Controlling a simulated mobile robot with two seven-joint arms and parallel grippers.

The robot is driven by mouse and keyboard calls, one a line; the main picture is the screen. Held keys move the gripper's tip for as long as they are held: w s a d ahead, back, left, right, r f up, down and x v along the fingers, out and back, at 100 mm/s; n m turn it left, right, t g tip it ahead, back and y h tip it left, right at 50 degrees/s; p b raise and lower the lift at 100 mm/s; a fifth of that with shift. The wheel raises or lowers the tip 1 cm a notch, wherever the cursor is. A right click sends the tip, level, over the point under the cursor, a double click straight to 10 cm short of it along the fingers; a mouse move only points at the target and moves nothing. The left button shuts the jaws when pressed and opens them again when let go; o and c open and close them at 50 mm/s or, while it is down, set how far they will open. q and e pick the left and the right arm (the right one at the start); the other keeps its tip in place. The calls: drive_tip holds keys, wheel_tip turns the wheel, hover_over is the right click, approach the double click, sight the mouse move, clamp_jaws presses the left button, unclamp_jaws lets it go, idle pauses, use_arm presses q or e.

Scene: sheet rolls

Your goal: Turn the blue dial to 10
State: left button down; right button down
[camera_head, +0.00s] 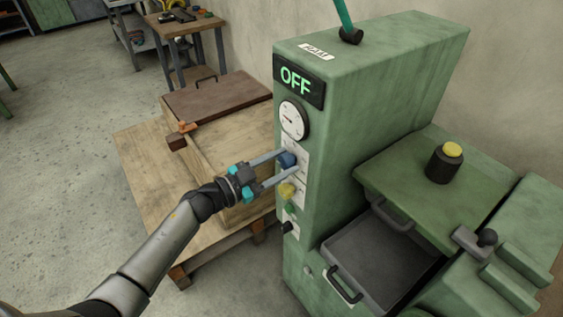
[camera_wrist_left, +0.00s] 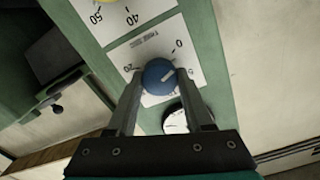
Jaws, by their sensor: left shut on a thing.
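The blue dial (camera_head: 288,159) is on a white scale plate on the narrow front face of the green machine (camera_head: 400,85). In the left wrist view the blue dial (camera_wrist_left: 157,77) shows a white mark pointing to the upper right, on the side of the 0; a 20 is printed at its upper left. The exact reading cannot be told. My left gripper (camera_head: 285,164) reaches in from the left, its two fingers shut on the dial from either side. My right gripper is not in view.
A yellow dial (camera_head: 287,190) is just below the blue one, with green and black knobs lower down. A round gauge (camera_head: 294,120) and a display reading OFF (camera_head: 298,84) are above. A wooden pallet with boards (camera_head: 150,160) stands left of the machine.

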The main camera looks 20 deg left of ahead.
use_arm(q)
drive_tip(key=m, duration=0.5)
drive_tip(key=shift+f+m+b, duration=0.1)
drive_tip(key=shift+m+b, duration=0.2)
drive_tip(key=shift+b, duration=0.05)
drive_tip(key=m+b, duration=0.1)
drive_tip(key=m, duration=0.4)
drive_tip(key=shift+b, duration=0.3)
drive_tip(key=m+b, duration=0.2)
drive_tip(key=m, duration=0.4)
drive_tip(key=shift+f+m+b, duration=0.15)
drive_tip(key=shift+m+b, duration=0.15)
drive_tip(key=shift+b, duration=0.05)
drive_tip(key=shift+m+b, duration=1.05)
drive_tip(key=shift+m, duration=1.25)
drive_tip(key=shift+c, duration=1.5)
unclamp_jaws()
drive_tip(key=v, duration=1.5)
drive_tip(key=shift+b, duration=0.3)
